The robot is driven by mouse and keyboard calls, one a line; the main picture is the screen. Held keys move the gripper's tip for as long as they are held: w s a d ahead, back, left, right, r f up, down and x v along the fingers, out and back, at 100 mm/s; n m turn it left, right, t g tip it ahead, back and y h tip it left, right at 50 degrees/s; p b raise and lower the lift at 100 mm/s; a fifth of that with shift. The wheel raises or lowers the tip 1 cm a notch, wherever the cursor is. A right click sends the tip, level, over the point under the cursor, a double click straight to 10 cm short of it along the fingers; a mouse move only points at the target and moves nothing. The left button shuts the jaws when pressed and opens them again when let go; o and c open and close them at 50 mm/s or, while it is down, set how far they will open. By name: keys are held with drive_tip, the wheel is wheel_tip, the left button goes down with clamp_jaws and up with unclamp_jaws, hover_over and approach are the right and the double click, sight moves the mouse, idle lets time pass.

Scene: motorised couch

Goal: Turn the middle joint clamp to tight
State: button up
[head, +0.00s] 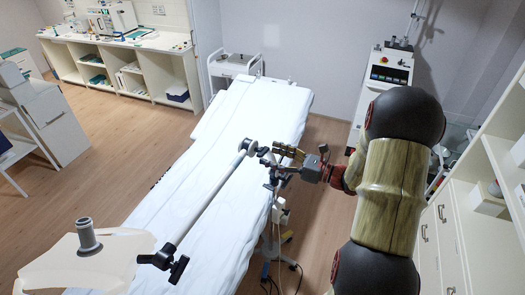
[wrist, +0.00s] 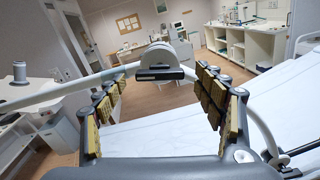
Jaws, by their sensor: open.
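The middle joint clamp (head: 248,146) is a pale round joint with a dark part, at the far end of a long white tube above the couch. In the wrist view the clamp (wrist: 166,62) is a grey rounded housing with a black bar-shaped lever across its lower front. My gripper (head: 272,156) is just to the right of the clamp in the head view. In the wrist view my gripper (wrist: 161,92) is open, with gold-padded fingers left and right of the clamp. Nothing is held, and I cannot tell whether a finger touches the clamp.
The white-sheeted couch (head: 235,115) lies beneath. The white tube (head: 210,205) runs to a black T-handled joint (head: 172,262) at the near left, by a cream plate (head: 120,250). A cart (head: 385,80) stands behind my arm. Floor at left is clear.

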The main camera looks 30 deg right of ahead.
sight(266, 153)
drive_tip(key=shift+p+x, duration=0.3)
drive_tip(key=shift+x, duration=1.45)
drive_tip(key=shift+c, duration=0.5)
drive_tip(key=c, duration=1.1)
drive_tip(key=shift+b, duration=0.35)
drive_tip(key=n+b, duration=0.1)
drive_tip(key=b, duration=0.1)
drive_tip(key=n+b, duration=0.3)
drive_tip(key=b, duration=0.1)
drive_tip(key=shift+f, duration=0.25)
drive_tip(key=n+b, duration=0.3)
drive_tip(key=b, duration=0.1)
drive_tip(key=shift+r+n+b, duration=0.15)
drive_tip(key=shift+n+b, duration=0.85)
drive_tip(key=shift+b, duration=0.15)
drive_tip(key=shift+r, duration=0.1)
